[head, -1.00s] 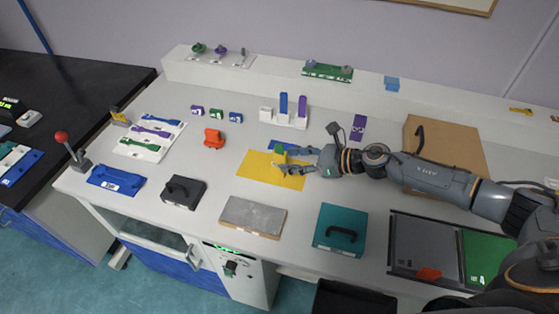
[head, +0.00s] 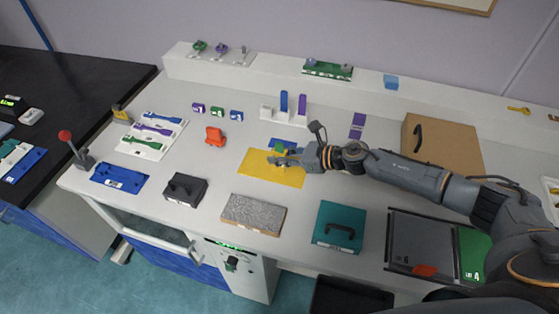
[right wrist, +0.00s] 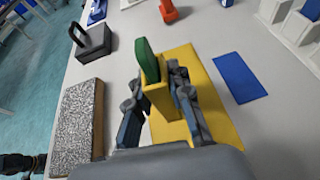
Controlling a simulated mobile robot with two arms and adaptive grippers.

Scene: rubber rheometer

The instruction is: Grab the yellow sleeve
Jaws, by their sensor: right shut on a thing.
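The yellow sleeve (right wrist: 158,98) is a small upright block with a green piece (right wrist: 147,60) standing out of its top. It stands over the yellow mat (head: 258,170); whether it touches the mat is hidden. In the head view the sleeve is small and partly hidden by my fingers, with its green top (head: 279,149) showing. My right gripper (head: 281,157) comes in from the right. In the right wrist view its fingers (right wrist: 157,82) are shut on the sleeve, one on each side. My left gripper is not in view.
A blue mat (right wrist: 239,77) lies just behind the yellow one. A grey speckled slab (head: 252,213), a black handled block (head: 184,190) and a teal handled box (head: 338,228) stand in front. An orange-red holder (head: 214,137) is to the left. A white stand (head: 290,118) is behind.

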